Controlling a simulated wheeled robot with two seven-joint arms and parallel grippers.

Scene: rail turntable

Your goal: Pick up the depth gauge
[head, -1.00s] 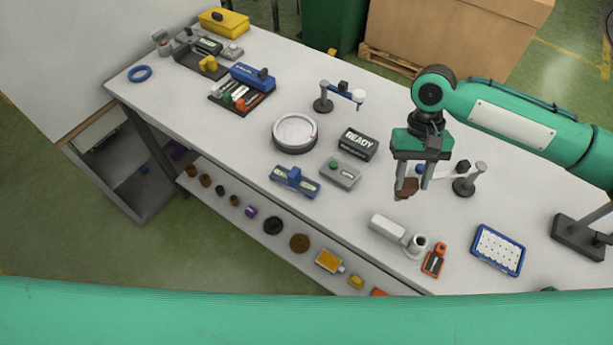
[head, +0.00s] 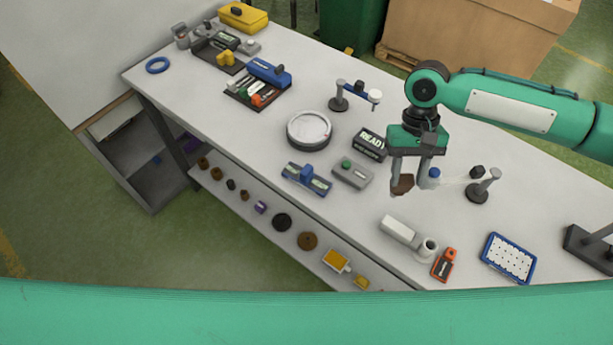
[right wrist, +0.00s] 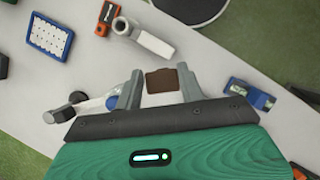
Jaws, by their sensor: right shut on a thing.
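My right gripper (head: 410,184) is above the bench, right of the grey box with a green button. Its fingers are shut on a small brown block (head: 402,185), held clear of the bench top. In the right wrist view the brown block (right wrist: 162,80) sits between the two fingertips, with a pale part below it. A blue and grey instrument with a pale display (head: 307,179) lies on the bench left of the gripper; it also shows in the right wrist view (right wrist: 250,94). I cannot tell for sure which thing is the depth gauge. My left gripper is out of view.
A READY box (head: 369,144) and a grey button box (head: 352,172) stand left of the gripper. A stand with a pale arm (head: 478,192) is close on its right. A round turntable (head: 309,130) lies further left. Bare bench surrounds the spot below the gripper.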

